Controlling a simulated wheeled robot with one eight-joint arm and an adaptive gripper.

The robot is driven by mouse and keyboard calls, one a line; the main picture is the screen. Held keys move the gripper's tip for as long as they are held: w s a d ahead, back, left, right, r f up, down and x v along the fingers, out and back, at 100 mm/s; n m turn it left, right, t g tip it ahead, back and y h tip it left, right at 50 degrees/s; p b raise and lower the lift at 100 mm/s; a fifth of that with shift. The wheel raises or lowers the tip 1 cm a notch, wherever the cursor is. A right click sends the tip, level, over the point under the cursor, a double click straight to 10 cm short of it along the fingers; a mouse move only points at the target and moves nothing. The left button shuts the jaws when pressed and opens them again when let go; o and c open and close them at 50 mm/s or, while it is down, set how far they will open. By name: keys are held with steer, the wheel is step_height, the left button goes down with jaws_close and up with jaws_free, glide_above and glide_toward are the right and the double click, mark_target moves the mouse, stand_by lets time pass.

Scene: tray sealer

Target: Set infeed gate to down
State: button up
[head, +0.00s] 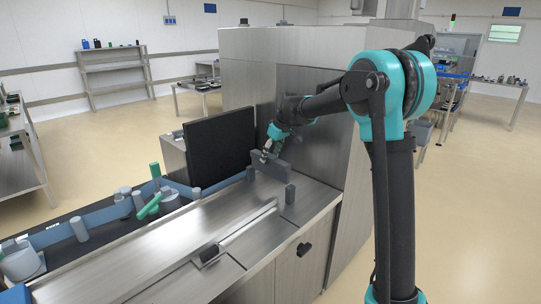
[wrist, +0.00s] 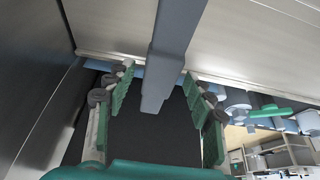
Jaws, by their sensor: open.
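A grey bar (head: 272,167), which looks like part of the infeed gate, sits near small posts at the far end of the steel deck. A large black upright panel (head: 221,145) stands just left of it; I cannot tell whether it belongs to the gate. My gripper (head: 267,152) is at the bar, reaching from the upper right. In the wrist view, my gripper (wrist: 158,76) is open, with its green-padded fingers on either side of the grey bar (wrist: 171,50). Gaps show beside the bar, and the fingers are not closed on it.
The steel deck (head: 170,262) runs toward the front left. A dark conveyor with blue side rails (head: 110,213), grey posts and a green handle (head: 150,207) lies along its left. The tall steel housing (head: 250,80) stands close behind my gripper. A black latch (head: 207,254) sits on the deck.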

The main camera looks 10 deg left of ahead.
mark_target(269, 175)
jaws_close()
stand_by(0.3)
step_height(269, 175, down, 8)
steer(key=shift+r, duration=0.1)
stand_by(0.3)
jaws_free()
steer(key=shift+r, duration=0.1)
